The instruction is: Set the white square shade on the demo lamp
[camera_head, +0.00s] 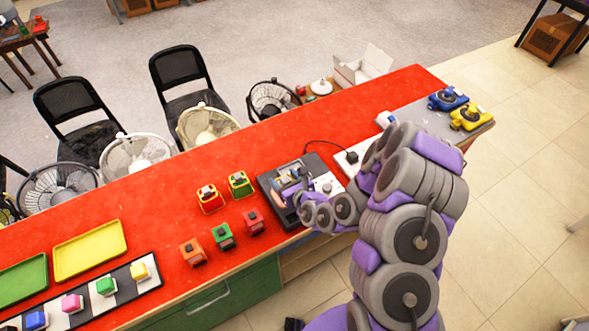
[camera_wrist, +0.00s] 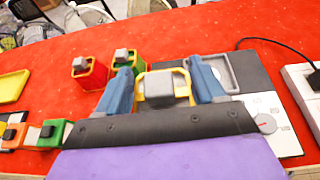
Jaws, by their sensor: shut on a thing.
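My gripper (camera_wrist: 165,86) has its two blue fingers on either side of a yellow-framed piece with a grey block on top (camera_wrist: 167,84) and is shut on it. In the head view my gripper (camera_head: 290,184) is low over a dark device (camera_head: 276,206) on the red counter. The device shows a grey square frame (camera_wrist: 222,70) and a dial (camera_wrist: 265,123) beside the fingers in the wrist view. My arm hides part of the device. I cannot make out a white square shade or tell which object is the demo lamp.
A red-framed piece (camera_head: 210,199) and a green-framed piece (camera_head: 240,185) stand left of the device, with small coloured blocks (camera_head: 224,236) in front. Yellow (camera_head: 90,250) and green (camera_head: 22,284) trays lie left. A white strip (camera_head: 350,160) and black cable (camera_head: 325,144) lie right.

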